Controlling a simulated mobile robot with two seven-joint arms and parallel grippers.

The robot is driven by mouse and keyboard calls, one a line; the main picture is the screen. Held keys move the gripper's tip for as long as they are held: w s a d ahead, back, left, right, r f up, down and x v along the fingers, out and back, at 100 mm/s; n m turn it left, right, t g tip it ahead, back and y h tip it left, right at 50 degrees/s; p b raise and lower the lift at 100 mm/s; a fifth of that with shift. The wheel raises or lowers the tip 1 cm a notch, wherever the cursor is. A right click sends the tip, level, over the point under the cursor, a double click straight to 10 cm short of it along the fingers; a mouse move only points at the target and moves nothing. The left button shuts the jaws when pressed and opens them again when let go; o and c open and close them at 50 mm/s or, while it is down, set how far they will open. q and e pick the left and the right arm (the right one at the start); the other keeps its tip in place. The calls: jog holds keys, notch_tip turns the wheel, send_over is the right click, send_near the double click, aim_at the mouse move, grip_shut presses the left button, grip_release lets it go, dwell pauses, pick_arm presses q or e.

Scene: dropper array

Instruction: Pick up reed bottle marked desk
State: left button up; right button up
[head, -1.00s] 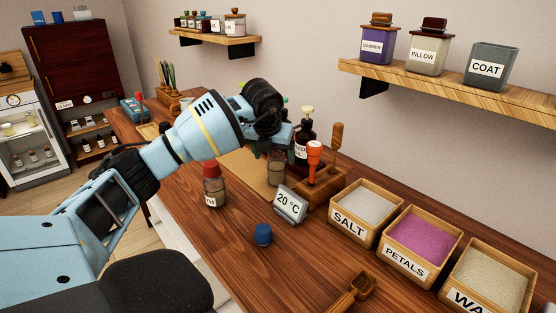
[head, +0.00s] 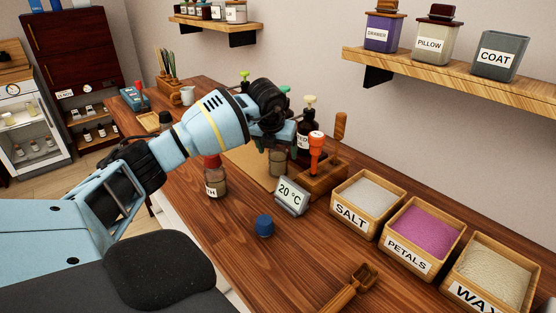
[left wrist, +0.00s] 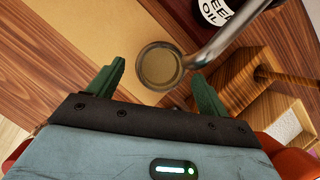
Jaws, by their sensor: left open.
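A small clear glass bottle (head: 277,162) stands on the worktop, partly hidden under my left gripper (head: 274,146). I cannot read any label on it. In the left wrist view, its round open mouth (left wrist: 158,66) shows just ahead of and between the two green fingertips of my left gripper (left wrist: 158,84), with brownish contents inside. The fingers are open and do not visibly touch the bottle. A red-capped bottle (head: 215,182), its label ending in "TH", stands to the left. My right gripper is not in view.
A dark pump bottle (head: 307,143) stands close behind; its label shows partly in the wrist view (left wrist: 217,11), with its metal spout near the right finger. A wooden tool holder (head: 325,182), thermometer display (head: 291,196) and blue cap (head: 264,226) are nearby. Labelled bins (head: 351,222) line the right.

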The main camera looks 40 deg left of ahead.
pick_arm(q)
jog(key=shift+x, duration=2)
jog(key=shift+c, duration=0.3)
jog(key=shift+r, duration=0.1)
jog(key=c, duration=1.3)
jog(key=shift+r, duration=0.1)
